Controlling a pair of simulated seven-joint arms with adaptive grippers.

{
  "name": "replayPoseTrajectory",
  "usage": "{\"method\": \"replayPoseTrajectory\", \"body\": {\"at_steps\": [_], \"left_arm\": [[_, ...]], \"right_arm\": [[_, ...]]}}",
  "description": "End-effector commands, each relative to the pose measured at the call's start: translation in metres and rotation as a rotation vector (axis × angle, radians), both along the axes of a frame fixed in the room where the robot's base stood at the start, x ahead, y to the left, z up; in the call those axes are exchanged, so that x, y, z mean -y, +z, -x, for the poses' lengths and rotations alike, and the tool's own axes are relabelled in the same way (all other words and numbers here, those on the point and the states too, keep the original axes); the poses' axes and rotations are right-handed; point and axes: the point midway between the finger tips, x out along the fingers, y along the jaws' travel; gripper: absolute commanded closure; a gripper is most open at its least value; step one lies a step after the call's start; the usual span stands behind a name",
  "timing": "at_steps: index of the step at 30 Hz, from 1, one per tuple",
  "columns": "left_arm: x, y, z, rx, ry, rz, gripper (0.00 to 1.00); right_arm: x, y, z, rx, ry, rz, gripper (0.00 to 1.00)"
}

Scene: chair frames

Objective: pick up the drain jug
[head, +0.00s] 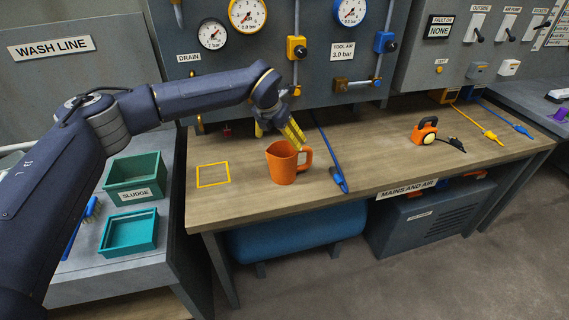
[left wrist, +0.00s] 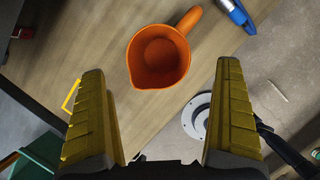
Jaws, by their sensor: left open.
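The drain jug is an orange jug (head: 283,165) with a handle on its right side, standing upright on the wooden bench in the head view. In the left wrist view the jug (left wrist: 158,58) shows from above, empty inside, with its handle toward the upper right. My left gripper (head: 292,132) has yellow fingers and hangs just above and behind the jug in the head view. In the left wrist view its fingers (left wrist: 160,95) are wide apart with nothing between them, and the jug lies beyond the fingertips. My right gripper is not in view.
A yellow square outline (head: 213,175) marks the bench left of the jug. A blue hose tool (head: 340,180) lies close to its right. An orange lamp-like device (head: 425,131) sits farther right. Teal bins (head: 133,178) stand at left. The gauge panel (head: 320,60) rises behind.

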Motion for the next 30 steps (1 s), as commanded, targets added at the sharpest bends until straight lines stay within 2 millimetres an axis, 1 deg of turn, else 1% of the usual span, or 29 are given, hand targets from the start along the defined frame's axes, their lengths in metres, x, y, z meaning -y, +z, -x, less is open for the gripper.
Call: {"method": "replayPoseTrajectory", "body": {"at_steps": [3, 11, 21, 25, 30], "left_arm": [[0.003, -0.011, -0.004, -0.002, 0.001, 0.001, 0.00], [0.004, -0.021, -0.007, -0.001, 0.001, 0.001, 0.00], [0.009, -0.057, -0.022, -0.002, 0.001, 0.001, 0.00], [0.011, -0.064, -0.024, -0.001, 0.001, 0.001, 0.00], [0.011, -0.066, -0.025, 0.000, 0.000, 0.001, 0.00]], "right_arm": [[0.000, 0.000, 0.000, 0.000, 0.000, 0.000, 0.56], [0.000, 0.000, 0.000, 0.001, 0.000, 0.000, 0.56], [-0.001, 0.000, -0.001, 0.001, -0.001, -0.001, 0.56], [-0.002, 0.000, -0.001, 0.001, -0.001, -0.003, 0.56], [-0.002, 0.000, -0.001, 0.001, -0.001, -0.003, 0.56]]}}
